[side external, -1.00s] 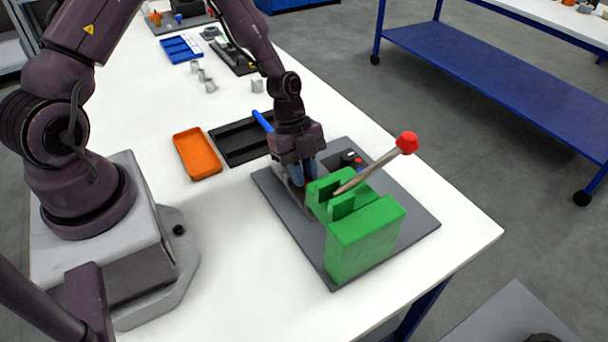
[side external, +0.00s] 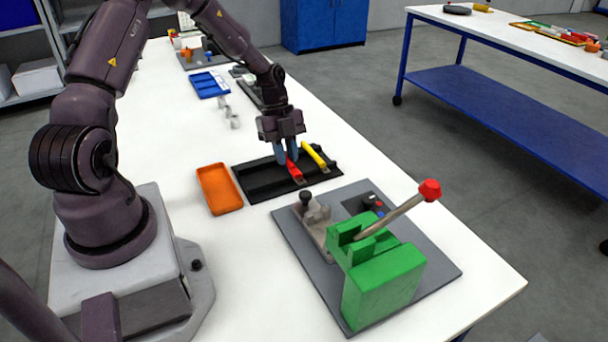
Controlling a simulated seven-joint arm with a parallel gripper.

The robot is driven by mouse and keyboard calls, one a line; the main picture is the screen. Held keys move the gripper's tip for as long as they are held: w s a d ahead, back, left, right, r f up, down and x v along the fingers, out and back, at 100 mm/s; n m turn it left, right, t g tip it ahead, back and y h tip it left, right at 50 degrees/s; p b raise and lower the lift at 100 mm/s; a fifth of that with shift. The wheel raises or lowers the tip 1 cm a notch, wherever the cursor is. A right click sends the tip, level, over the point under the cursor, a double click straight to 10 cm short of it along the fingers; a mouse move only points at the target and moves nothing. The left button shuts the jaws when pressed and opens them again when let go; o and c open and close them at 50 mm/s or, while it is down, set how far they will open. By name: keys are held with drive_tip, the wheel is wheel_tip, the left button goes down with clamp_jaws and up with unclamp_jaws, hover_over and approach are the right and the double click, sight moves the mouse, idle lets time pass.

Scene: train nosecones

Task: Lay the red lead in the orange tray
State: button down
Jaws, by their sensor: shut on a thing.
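The red lead (side external: 294,172) is a slim red piece at the black tray (side external: 255,182). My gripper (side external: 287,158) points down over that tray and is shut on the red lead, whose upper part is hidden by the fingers. I cannot tell whether the lead still touches the black tray. The orange tray (side external: 219,189) lies flat just left of the black tray. Its visible inside looks empty. My gripper is to the right of the orange tray, apart from it.
A yellow piece (side external: 317,155) lies right of the red lead. The grey baseplate (side external: 440,268) in front bears a green block (side external: 383,285) and a slanted lever with a red knob (side external: 430,190). Small grey parts and a blue tray (side external: 208,84) stand farther back. White table is clear around the orange tray's front.

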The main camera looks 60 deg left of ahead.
drive_tip(key=a, duration=1.3)
drive_tip(key=shift+a, duration=0.45)
drive_tip(key=s+d+r, duration=0.1)
drive_tip(key=s+d, duration=0.2)
drive_tip(key=s, duration=0.5)
drive_tip(key=s+d, duration=0.4)
drive_tip(key=s, duration=0.3)
drive_tip(key=shift+s+a+f, duration=0.1)
drive_tip(key=shift+f, duration=1.7)
drive_tip(key=shift+a+f, duration=0.1)
drive_tip(key=shift+f, duration=1.7)
